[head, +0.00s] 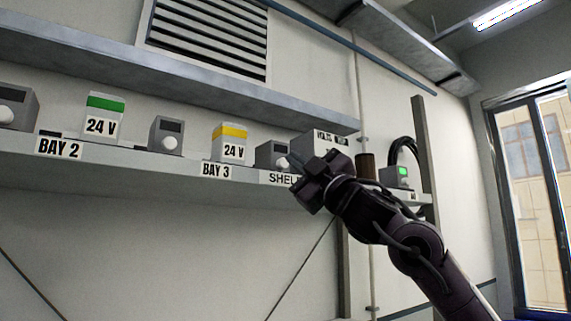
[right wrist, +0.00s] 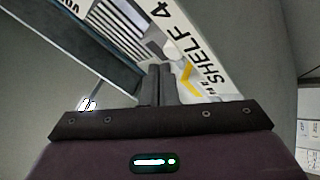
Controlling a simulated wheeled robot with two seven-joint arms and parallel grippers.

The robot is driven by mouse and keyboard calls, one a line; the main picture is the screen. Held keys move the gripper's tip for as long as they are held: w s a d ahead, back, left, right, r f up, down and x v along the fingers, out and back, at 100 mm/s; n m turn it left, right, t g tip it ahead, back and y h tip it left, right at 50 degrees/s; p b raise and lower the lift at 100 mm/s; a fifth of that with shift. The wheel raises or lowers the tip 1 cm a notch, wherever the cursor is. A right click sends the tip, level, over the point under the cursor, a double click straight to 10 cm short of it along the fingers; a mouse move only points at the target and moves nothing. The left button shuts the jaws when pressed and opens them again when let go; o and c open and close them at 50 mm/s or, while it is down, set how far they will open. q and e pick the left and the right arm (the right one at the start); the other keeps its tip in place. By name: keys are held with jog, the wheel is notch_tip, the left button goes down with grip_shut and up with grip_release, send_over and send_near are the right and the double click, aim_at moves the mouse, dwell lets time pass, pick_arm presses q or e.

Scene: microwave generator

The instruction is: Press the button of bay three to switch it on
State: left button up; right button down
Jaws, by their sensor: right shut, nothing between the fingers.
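The BAY 3 label (head: 215,170) is on the front edge of a wall shelf, under a yellow-topped 24 V block (head: 230,145). A grey button box (head: 266,154) stands just right of this block. My right gripper (head: 292,161) is shut and empty, its tips in front of this box's right side; they hide part of it, including most of any button. I cannot tell whether the tips touch it. In the right wrist view the shut fingers (right wrist: 161,84) point toward the shelf edge lettered SHELF 4 (right wrist: 185,40). My left gripper is not in view.
Another grey box (head: 166,136) with a white knob and a green-topped 24 V block (head: 103,117) by the BAY 2 label (head: 60,147) stand to the left. A box with a green-lit screen (head: 400,176) is at the right. An upper ledge (head: 180,80) overhangs the shelf.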

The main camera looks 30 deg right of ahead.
jog(key=shift+w, duration=0.1)
dwell(0.3)
jog(key=shift+w, duration=0.35)
jog(key=shift+w+p, duration=0.4)
jog(key=shift+w, duration=0.1)
dwell(0.7)
jog(key=shift+s, duration=0.1)
jog(key=shift+s+b, duration=0.45)
jog(key=shift+s, duration=0.35)
jog(key=shift+s, duration=0.1)
jog(key=s, duration=0.2)
jog(key=s+b, duration=0.1)
jog(key=s, duration=0.1)
jog(key=s+b, duration=0.1)
jog(key=s, duration=0.1)
jog(key=shift+d, duration=0.25)
